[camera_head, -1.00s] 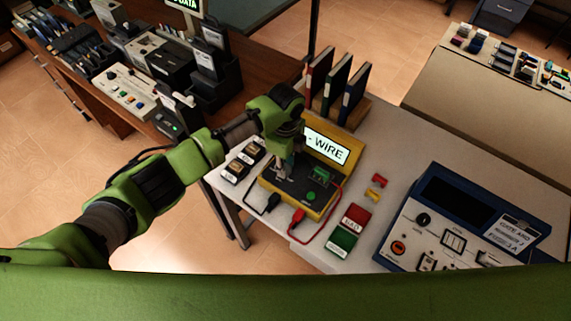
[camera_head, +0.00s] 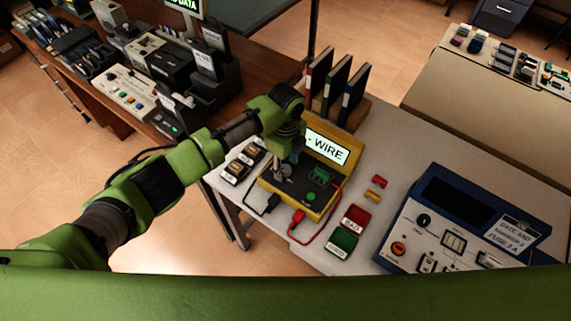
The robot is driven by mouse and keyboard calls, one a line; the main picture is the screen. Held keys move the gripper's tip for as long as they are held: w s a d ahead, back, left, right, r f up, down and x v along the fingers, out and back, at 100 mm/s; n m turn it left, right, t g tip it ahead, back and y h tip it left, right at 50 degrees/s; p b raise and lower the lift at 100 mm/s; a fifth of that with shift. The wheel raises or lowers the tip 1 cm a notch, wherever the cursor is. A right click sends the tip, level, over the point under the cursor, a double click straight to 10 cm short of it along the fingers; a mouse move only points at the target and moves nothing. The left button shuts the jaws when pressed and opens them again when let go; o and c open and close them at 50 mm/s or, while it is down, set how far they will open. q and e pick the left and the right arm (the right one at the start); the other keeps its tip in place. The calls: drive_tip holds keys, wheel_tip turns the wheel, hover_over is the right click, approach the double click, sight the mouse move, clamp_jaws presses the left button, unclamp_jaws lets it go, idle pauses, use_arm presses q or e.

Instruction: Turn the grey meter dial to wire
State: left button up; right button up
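The yellow meter (camera_head: 318,206) lies on the white table with its lid raised. The screen in the lid (camera_head: 327,148) reads "- WIRE", with its left part hidden behind my arm. A small grey dial (camera_head: 282,172) shows on the meter's dark panel, below my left gripper (camera_head: 287,160). The gripper points down over the left of the panel. Its fingers are small and partly hidden, so I cannot tell whether they are open or touch the dial. My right gripper is not in view.
A green button (camera_head: 311,197) is on the panel. Black and red leads run from the meter's front. Red and green blocks (camera_head: 341,241) and a blue-framed device (camera_head: 458,225) stand to the right. Binders (camera_head: 338,87) stand behind. White switch boxes (camera_head: 236,171) are at left.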

sight(286, 168)
use_arm(q)
wheel_tip(286, 168, up, 12)
idle(0.6)
idle(0.5)
